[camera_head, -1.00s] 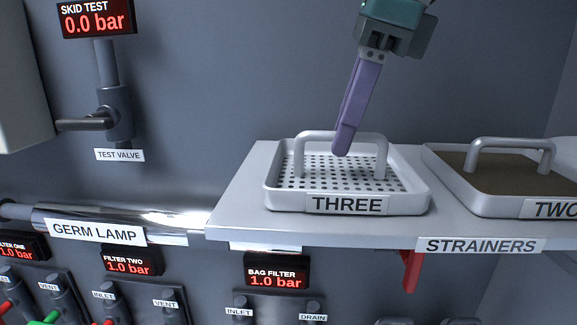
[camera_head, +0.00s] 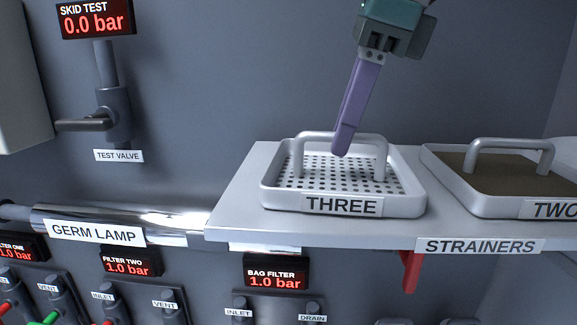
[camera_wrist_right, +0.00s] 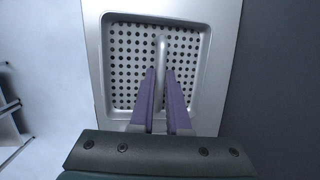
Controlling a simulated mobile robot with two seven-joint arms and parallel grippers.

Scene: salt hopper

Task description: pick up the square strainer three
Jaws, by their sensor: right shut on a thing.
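The square strainer three (camera_head: 275,185) is a light grey tray with a perforated floor, an arched handle (camera_head: 318,135) and a front label THREE. It is on the left part of the shelf. My right gripper (camera_head: 341,152) comes down from above, its purple fingers shut on the handle. In the right wrist view the fingers (camera_wrist_right: 161,72) stand on either side of the handle bar, above the perforated floor (camera_wrist_right: 128,60) of the strainer. I cannot tell whether the strainer's underside is clear of the shelf. My left gripper is not in view.
Strainer two (camera_head: 500,185), with a brown filling, is close on the right on the same shelf (camera_head: 235,215). The wall stands behind. Below are the germ lamp tube (camera_head: 170,222) and the bag filter display (camera_head: 276,271). The test valve (camera_head: 113,115) is at the left.

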